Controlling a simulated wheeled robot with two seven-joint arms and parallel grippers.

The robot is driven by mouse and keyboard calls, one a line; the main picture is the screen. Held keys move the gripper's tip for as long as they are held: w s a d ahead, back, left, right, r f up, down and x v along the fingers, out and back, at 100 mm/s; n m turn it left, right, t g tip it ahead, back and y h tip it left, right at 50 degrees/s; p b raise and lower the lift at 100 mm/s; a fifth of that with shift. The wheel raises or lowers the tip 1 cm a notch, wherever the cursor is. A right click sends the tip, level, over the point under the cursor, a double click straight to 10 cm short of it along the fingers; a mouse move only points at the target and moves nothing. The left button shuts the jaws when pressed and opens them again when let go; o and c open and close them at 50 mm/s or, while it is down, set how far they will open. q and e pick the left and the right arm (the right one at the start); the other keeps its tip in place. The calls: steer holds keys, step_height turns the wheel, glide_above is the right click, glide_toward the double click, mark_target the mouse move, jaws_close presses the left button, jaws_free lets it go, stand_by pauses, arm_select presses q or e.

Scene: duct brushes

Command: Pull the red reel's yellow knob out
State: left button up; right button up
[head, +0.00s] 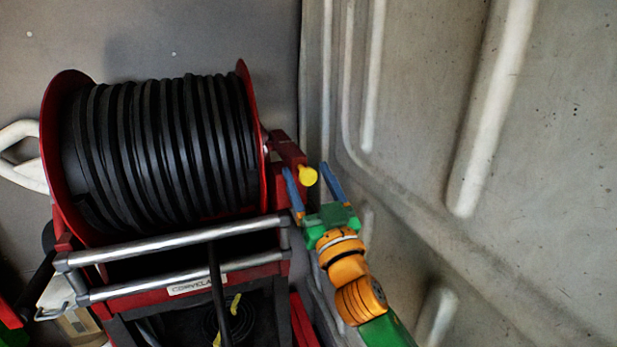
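The red reel (60,110), wound with thick black hose (165,150), fills the left half of the head view. Its yellow knob (308,176) sticks out from a red bracket (287,150) on the reel's right side. My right gripper (309,170), with blue fingers on a green body, comes up from the lower right. Its fingers are apart, one on each side of the knob in the picture, with a visible gap. I cannot tell whether the tips are level with the knob in depth. My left gripper is not in view.
A pale ribbed metal wall (420,120) stands close on the right of my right arm. Two silver bars (175,240) cross the reel's front, above a label plate (197,285). A white curved object (22,155) is at the far left. A dark wall (220,35) is behind.

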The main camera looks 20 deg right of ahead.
steer(key=b+v, duration=0.3)
steer(key=v, duration=0.4)
steer(key=shift+f, duration=0.15)
